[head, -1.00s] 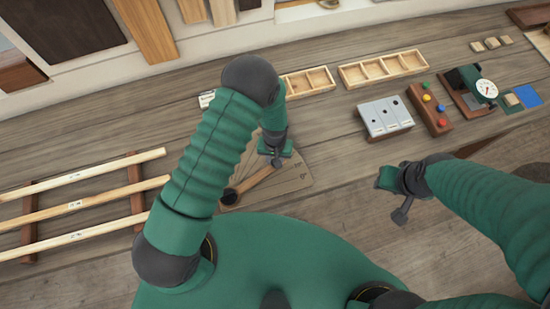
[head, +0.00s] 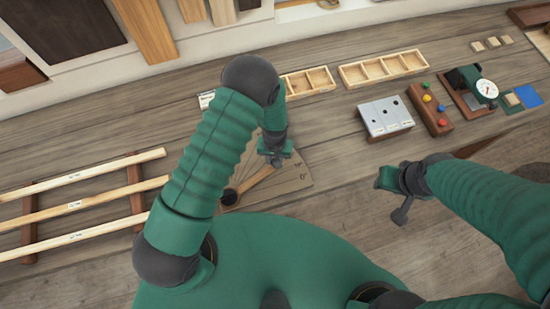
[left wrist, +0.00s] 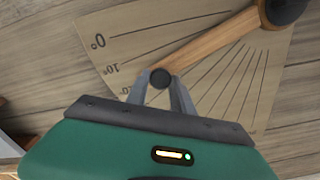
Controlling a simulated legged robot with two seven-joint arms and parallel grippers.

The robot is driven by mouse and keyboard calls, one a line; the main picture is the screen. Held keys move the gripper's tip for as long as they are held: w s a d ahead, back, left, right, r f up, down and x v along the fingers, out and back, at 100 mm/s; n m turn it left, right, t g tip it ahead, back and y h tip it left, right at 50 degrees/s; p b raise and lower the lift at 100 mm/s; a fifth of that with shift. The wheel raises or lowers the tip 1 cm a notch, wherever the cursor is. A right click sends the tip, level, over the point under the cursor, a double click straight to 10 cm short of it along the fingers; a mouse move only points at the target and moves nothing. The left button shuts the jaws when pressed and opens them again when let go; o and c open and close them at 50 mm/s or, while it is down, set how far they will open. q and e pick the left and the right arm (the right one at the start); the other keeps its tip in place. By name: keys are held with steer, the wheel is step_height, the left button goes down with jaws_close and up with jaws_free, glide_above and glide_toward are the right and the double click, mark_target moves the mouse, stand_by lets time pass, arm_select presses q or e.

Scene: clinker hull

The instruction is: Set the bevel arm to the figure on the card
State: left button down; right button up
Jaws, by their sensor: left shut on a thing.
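The bevel arm, a wooden bar (head: 256,178), pivots on a dark knob (head: 229,196) over a tan fan-shaped board (head: 298,178) with angle lines. In the left wrist view the bar (left wrist: 213,38) runs to a dark round peg (left wrist: 160,79) at its free end. My left gripper (head: 274,162) is shut on that peg; its fingers (left wrist: 162,92) flank it. The 0° and 10° marks show to the left of the peg; the mark by the fingers is partly covered. My right gripper (head: 393,183) hangs over the bench, away from the board; its jaw opening is unclear. No card figure is readable.
Wooden strips on a rack (head: 137,190) lie at left. Divided trays (head: 384,68), a grey block (head: 385,117), a block with coloured knobs (head: 429,108) and a dial gauge (head: 486,89) stand behind and right. A small white piece (head: 206,98) is partly hidden by my left arm.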

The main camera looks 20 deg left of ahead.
arm_select(q)
steer(key=shift+w+r, duration=0.1)
steer(key=shift+w, duration=0.05)
steer(key=shift+w+a+n+b, duration=0.4)
steer(key=shift+a+b, duration=0.05)
steer(key=shift+a, duration=0.2)
steer(key=w+a+n+b, duration=0.1)
steer(key=a+n, duration=0.1)
steer(key=a, duration=0.1)
steer(key=w+a+n+b, duration=0.1)
steer(key=a+n, duration=0.1)
steer(key=a, duration=0.2)
steer(key=w+a+n+b, duration=0.1)
steer(key=a+n+b, duration=0.1)
steer(key=a, duration=0.1)
steer(key=shift+a, duration=0.15)
steer(key=shift+a+n+b, duration=0.3)
steer(key=shift+a+n, duration=0.3)
steer(key=shift+a, duration=0.45)
steer(key=c, duration=1.3)
jaws_free()
steer(key=shift+c, duration=0.2)
steer(key=shift+o, duration=1.1)
steer(key=shift+s+d, duration=0.1)
steer(key=shift+s, duration=0.05)
